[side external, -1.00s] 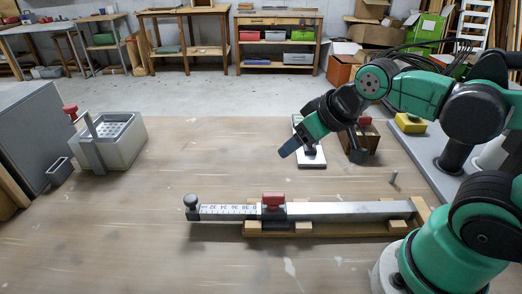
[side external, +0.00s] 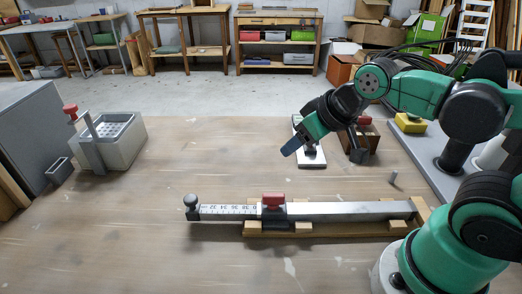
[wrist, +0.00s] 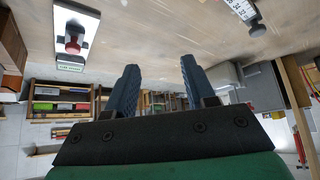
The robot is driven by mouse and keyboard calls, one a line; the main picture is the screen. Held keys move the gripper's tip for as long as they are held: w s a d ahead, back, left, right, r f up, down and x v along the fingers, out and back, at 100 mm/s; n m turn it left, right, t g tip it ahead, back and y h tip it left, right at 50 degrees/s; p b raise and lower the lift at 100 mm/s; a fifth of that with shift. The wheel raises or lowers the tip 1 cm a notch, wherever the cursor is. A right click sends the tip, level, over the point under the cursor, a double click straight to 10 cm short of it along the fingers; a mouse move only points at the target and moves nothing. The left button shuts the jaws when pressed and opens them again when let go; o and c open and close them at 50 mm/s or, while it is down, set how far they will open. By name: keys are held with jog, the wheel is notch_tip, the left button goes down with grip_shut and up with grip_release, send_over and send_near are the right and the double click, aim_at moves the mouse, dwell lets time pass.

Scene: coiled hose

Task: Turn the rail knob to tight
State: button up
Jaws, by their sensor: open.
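A metal rail (side external: 350,209) with a printed scale lies on a wooden base on the bench. A red knob (side external: 273,199) sits on a dark slider on the rail, near the scale. A dark round knob (side external: 191,201) stands at the rail's left end. In the wrist view, part of the scale (wrist: 240,8) and a dark knob (wrist: 257,28) show at the top right. My gripper (side external: 289,150) is above the bench behind the rail, apart from it. In the wrist view its two blue fingers (wrist: 160,80) stand apart with nothing between them.
A white plate (side external: 313,160) with a fitting lies behind my gripper; the wrist view shows a red knob (wrist: 73,42) on it. A wooden block (side external: 360,146) stands to its right. A grey bin (side external: 120,142) stands at left. Bench left of the rail is clear.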

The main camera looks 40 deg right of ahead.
aim_at(273, 194)
jog(key=a+n+g, duration=0.2)
jog(key=n, duration=0.1)
jog(key=a+f+n+g, duration=0.1)
jog(key=n+g, duration=0.1)
jog(key=n, duration=0.1)
jog(key=a+f+n+g, duration=0.1)
jog(key=a+n+g, duration=0.1)
jog(key=n, duration=0.1)
jog(key=shift+w+a+g, duration=0.1)
jog(key=shift+a+g, duration=0.25)
jog(key=shift+g, duration=0.05)
jog(key=shift+a+f, duration=0.1)
jog(key=shift+f, duration=2.7)
grip_shut()
